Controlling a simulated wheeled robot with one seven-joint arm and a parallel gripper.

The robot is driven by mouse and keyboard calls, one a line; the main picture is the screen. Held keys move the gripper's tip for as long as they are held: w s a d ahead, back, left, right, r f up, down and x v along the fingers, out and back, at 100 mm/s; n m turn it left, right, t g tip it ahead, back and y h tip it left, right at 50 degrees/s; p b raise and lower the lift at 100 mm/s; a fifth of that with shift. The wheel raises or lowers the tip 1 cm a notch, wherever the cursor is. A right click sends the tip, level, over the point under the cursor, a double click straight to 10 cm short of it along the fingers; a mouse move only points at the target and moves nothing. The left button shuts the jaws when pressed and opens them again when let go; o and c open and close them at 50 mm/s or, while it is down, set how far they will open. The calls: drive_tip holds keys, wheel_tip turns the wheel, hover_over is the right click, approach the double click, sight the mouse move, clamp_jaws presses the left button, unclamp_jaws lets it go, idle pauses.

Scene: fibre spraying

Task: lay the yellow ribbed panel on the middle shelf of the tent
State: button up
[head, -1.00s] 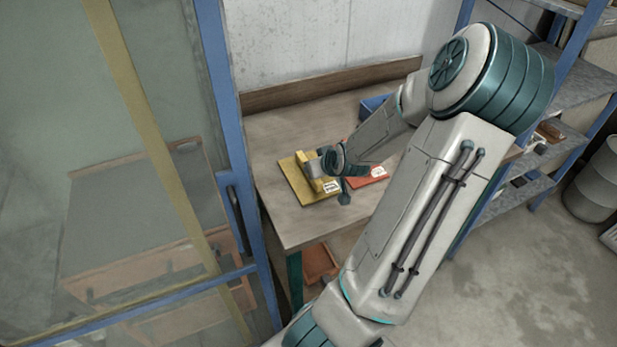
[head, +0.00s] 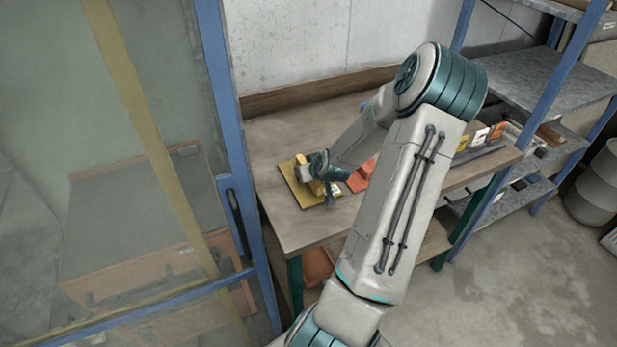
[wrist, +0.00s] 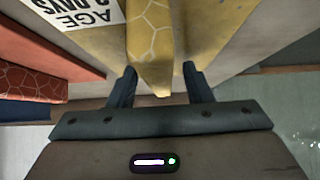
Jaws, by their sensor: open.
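The yellow ribbed panel (head: 296,182) lies flat on the wooden workbench, near its left end. In the wrist view the panel (wrist: 215,25) shows its raised yellow rib (wrist: 150,45) and a white printed label (wrist: 82,12). My gripper (wrist: 158,82) is open, with one dark finger on each side of the rib's near end. I cannot tell whether the fingers touch it. In the head view my wrist covers part of the panel. The tent (head: 236,180) is at the left with a blue frame and clear sheeting; its shelves are unclear through the sheeting.
A red panel (head: 360,178) lies right of the yellow one, partly behind my arm. More small items (head: 482,135) lie at the bench's right end. A metal shelf rack (head: 510,78) stands at the right, a grey drum (head: 597,190) beyond it. The front floor is clear.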

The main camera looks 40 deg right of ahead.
clamp_jaws()
drive_tip(key=shift+w, duration=0.1)
drive_tip(key=shift+r, duration=0.1)
drive_tip(key=shift+d+r, duration=0.1)
drive_tip(key=shift+r, duration=0.75)
wheel_tip(320, 180, up, 3)
drive_tip(key=shift+d+f, duration=0.1)
drive_tip(key=shift+f, duration=0.1)
drive_tip(key=s+d+r+p, duration=0.2)
drive_tip(key=s+d+r, duration=0.2)
drive_tip(key=s, duration=0.6)
drive_tip(key=shift+s+r, duration=0.4)
drive_tip(key=shift+r, duration=0.85)
